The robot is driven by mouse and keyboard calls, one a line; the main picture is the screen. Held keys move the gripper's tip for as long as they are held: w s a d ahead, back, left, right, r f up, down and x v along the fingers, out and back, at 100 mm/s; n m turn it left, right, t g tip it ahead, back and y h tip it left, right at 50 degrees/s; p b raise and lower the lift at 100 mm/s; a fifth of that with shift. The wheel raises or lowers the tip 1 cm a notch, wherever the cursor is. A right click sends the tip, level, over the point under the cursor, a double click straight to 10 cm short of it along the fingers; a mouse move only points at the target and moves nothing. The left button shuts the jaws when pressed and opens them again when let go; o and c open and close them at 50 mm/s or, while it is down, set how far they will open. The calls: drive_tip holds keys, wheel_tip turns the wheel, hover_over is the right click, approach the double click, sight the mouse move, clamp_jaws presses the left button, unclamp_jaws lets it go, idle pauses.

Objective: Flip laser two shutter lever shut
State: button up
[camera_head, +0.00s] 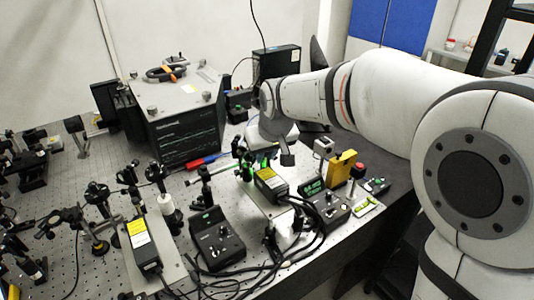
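Two box-shaped lasers with yellow labels stand on the bench. One laser (270,184) is near the middle, just below my gripper in the picture. The other laser (143,246) is at the lower left. I cannot read which one is laser two. No shutter lever can be made out clearly; small green parts (247,165) show beside the middle laser's far end. My gripper (287,159) points down over that area, its dark tip just behind the middle laser. Whether it touches anything is unclear. Its fingers are too small to show their opening.
Control boxes (216,240) and (323,201) stand near the lasers, with loose black cables (300,250) in front. A yellow block (341,168) and a red button (358,169) are right of my gripper. A large instrument (188,140) stands behind left. Optic mounts crowd the left.

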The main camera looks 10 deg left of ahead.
drive_tip(key=shift+o, duration=1.4)
drive_tip(key=v, duration=0.8)
drive_tip(key=shift+f, duration=0.1)
drive_tip(key=s+d+f+m+h, duration=0.1)
drive_tip(key=s+d+f+m, duration=0.1)
drive_tip(key=s+d, duration=0.4)
drive_tip(key=s+d+f+m, duration=0.2)
drive_tip(key=s+d+f, duration=0.3)
drive_tip(key=d, duration=0.6)
drive_tip(key=s+d+f+m+g+h, duration=0.1)
drive_tip(key=s+d+f+m, duration=0.1)
drive_tip(key=s+d+f, duration=0.2)
drive_tip(key=s+d, duration=0.3)
drive_tip(key=d, duration=0.1)
drive_tip(key=shift+d+m+h, duration=0.3)
drive_tip(key=shift+d+m, duration=0.1)
